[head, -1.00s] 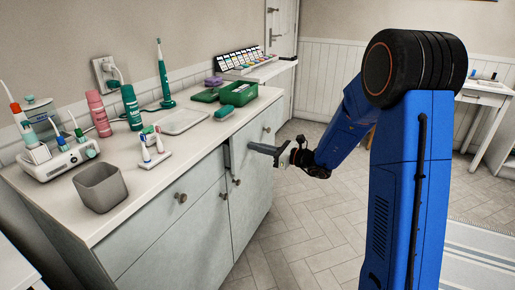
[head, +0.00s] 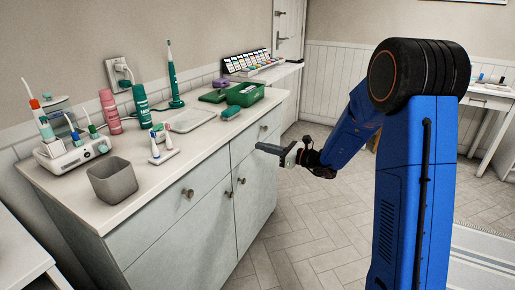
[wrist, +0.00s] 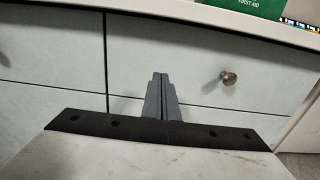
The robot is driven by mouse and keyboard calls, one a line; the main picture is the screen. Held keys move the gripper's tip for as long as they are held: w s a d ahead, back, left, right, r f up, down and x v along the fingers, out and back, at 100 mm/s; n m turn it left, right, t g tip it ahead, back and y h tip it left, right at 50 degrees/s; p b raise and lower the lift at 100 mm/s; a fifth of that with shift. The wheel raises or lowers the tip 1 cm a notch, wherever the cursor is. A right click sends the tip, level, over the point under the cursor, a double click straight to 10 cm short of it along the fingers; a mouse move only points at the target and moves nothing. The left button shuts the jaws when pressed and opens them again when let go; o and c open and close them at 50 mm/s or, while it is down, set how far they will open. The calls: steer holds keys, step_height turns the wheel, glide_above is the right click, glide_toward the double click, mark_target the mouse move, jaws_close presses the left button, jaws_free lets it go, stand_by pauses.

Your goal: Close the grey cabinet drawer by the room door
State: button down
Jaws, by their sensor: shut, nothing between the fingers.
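The grey cabinet (head: 165,236) stands along the wall on the left in the head view. Its right-hand top drawer (head: 246,140), nearest the room door (head: 287,32), looks flush with the front beside it. In the wrist view that drawer front (wrist: 205,55) has a round knob (wrist: 229,78) and thin dark seams around it. My gripper (head: 258,147) is shut and empty, with its fingertips pointing at this drawer front. In the wrist view the closed fingers (wrist: 158,76) lie left of the knob; I cannot tell whether they touch the front.
A green box (head: 245,95), a grey cup (head: 113,181) and several bottles and toothbrushes stand on the countertop. A palette (head: 252,62) lies near the door. The tiled floor (head: 310,230) right of the cabinet is clear. A white table (head: 490,97) stands far right.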

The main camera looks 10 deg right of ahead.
steer(key=v, duration=0.9)
steer(key=s+a+r+n+g+h, duration=0.1)
steer(key=s+a+n+g, duration=0.15)
steer(key=s+n, duration=0.45)
steer(key=s+a+n+g+h, duration=0.2)
steer(key=s+g, duration=0.2)
steer(key=s, duration=0.6)
steer(key=s+a+r+n+g+h, duration=0.1)
steer(key=s+a+n+g, duration=0.3)
steer(key=s, duration=0.5)
steer(key=s+d+n+t+h, duration=0.4)
steer(key=s+d+n+h, duration=0.6)
steer(key=s+d, duration=0.5)
steer(key=shift+s+d+n+t+h, duration=0.35)
steer(key=shift+d+n, duration=0.3)
steer(key=shift+n, duration=0.45)
